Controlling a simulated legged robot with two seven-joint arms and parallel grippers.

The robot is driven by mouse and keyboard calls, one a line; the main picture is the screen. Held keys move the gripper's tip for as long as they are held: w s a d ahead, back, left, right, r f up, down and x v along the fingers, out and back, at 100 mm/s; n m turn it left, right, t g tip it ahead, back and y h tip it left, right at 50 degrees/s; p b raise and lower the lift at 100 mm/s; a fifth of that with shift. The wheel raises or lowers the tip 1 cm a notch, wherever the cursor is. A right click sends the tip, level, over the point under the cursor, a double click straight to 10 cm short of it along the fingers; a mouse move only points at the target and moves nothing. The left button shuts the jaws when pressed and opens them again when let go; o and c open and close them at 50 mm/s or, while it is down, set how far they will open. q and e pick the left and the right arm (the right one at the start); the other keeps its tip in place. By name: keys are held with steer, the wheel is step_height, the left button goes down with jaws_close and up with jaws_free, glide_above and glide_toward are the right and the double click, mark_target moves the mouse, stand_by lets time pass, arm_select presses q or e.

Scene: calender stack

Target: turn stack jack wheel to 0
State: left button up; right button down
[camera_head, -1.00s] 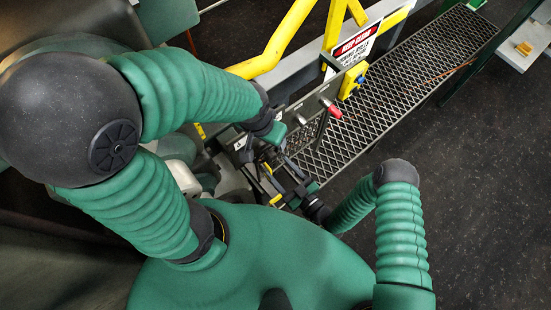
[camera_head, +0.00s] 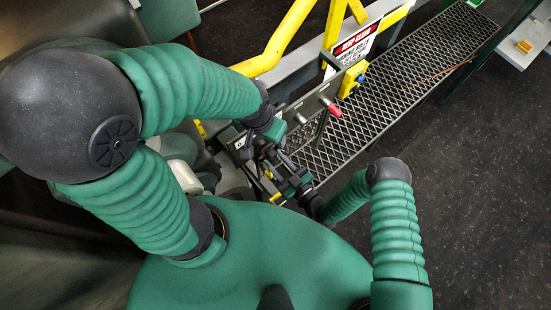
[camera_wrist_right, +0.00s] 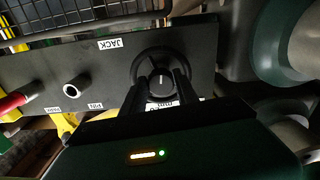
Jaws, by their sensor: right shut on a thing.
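The jack wheel (camera_wrist_right: 163,53) is a small black handwheel on a dark panel, below the label JACK (camera_wrist_right: 117,43) in the right wrist view. A white mark shows on its round hub. My right gripper (camera_wrist_right: 161,81) is shut on the wheel, with one finger on each side of the hub. A white label below the wheel is partly hidden by the fingers, and I cannot read its value. In the head view my right gripper (camera_head: 270,168) is at the machine, and the wheel is hard to make out. My left gripper (camera_head: 272,130) is close by, its fingers unclear.
The panel also carries a red knob (camera_wrist_right: 12,102) and a grey-tipped pin knob (camera_wrist_right: 75,88). In the head view there are a yellow rail (camera_head: 275,45), a warning sign (camera_head: 355,45), a yellow switch box (camera_head: 351,82) and a metal mesh walkway (camera_head: 400,70). Open dark floor lies right.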

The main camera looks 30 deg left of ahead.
steer(key=shift+f+m+b, duration=0.2)
steer(key=shift+m+b, duration=0.4)
steer(key=shift+b, duration=0.15)
steer(key=m+b, duration=0.3)
steer(key=m, duration=0.1)
steer(key=shift+b, duration=0.4)
steer(key=shift+s+r+m+b, duration=0.1)
steer(key=shift+m+b, duration=0.55)
steer(key=shift+m, duration=0.25)
steer(key=c, duration=0.9)
jaws_free()
steer(key=shift+d, duration=0.1)
steer(key=shift+c, duration=0.2)
steer(key=shift+r, duration=0.1)
